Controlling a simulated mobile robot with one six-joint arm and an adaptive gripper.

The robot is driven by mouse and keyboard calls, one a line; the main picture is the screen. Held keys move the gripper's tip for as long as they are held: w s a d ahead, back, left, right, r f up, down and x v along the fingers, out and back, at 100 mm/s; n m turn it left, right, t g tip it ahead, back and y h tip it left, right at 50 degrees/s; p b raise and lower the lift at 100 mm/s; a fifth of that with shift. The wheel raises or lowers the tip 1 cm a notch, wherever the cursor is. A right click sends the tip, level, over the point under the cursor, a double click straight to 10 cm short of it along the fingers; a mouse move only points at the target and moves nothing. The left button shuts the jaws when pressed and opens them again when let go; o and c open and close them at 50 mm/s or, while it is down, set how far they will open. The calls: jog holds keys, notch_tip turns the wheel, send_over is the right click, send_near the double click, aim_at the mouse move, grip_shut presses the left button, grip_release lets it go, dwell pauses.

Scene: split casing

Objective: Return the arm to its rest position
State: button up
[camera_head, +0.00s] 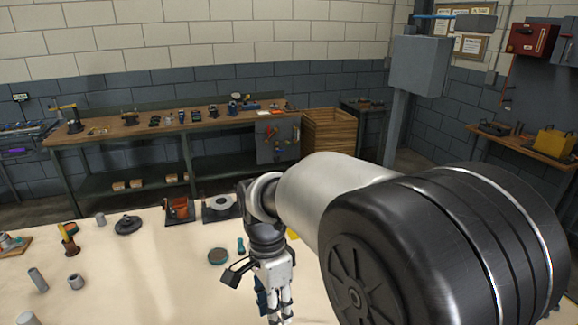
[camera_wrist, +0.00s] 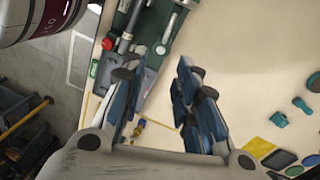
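My gripper (camera_wrist: 158,75) hangs over the pale tabletop (camera_wrist: 240,60), with its two blue-padded fingers apart and nothing seen between them. In the head view my gripper (camera_head: 275,305) points down at the near middle of the table, below my wrist. My large arm link covers the right part of that view and hides the table behind it. The fingertips are partly cut off at the bottom edge there.
A brown-orange holder (camera_head: 178,209), a dark disc (camera_head: 128,225) and grey cylinders (camera_head: 38,280) stand to the left. A workbench (camera_head: 150,128) lines the back wall.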

jog(key=s+d+r+n+t+b, duration=0.2)
jog(key=s+d+n+t, duration=0.1)
jog(key=s+d+n, duration=0.3)
jog(key=s+d+r+n+t+b, duration=0.2)
jog(key=s+d+n, duration=0.3)
jog(key=s+d, duration=0.6)
jog(key=shift+s+d+n+t+y, duration=0.3)
jog(key=shift+d+n+t, duration=0.1)
jog(key=shift+d+t, duration=0.1)
jog(key=shift+w+r, duration=0.1)
